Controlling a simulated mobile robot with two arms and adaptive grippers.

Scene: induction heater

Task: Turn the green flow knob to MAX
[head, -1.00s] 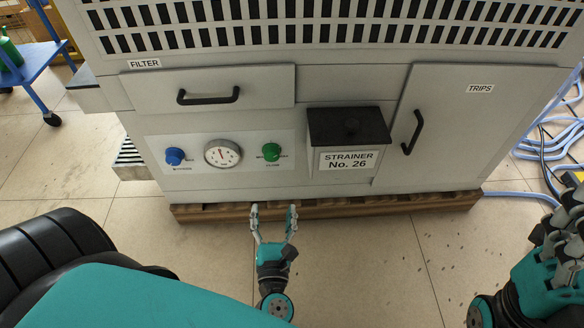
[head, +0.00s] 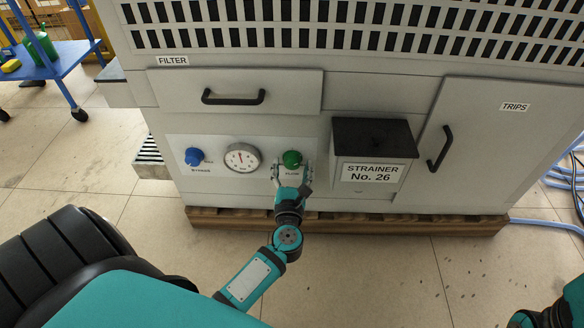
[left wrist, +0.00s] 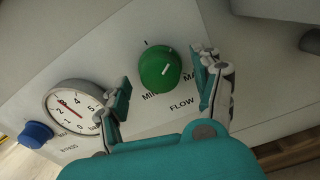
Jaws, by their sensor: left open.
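The green flow knob (head: 291,158) sits on the light panel of the grey cabinet, right of the round gauge. In the left wrist view the green knob (left wrist: 159,68) shows a white pointer line aimed up and to the right. The labels MIN, MAX and FLOW are partly visible around it. My left gripper (head: 291,172) is at the panel just below the knob. In the left wrist view the left gripper's fingers (left wrist: 165,80) are open, one on each side of the knob, with gaps visible. My right arm (head: 550,312) shows at the lower right corner; its fingers are not visible.
A blue bypass knob (head: 194,156) and a gauge (head: 242,157) are left of the green knob. The black-lidded strainer box (head: 372,140) juts out to the right. A drawer handle (head: 233,98) is above. Floor in front is clear.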

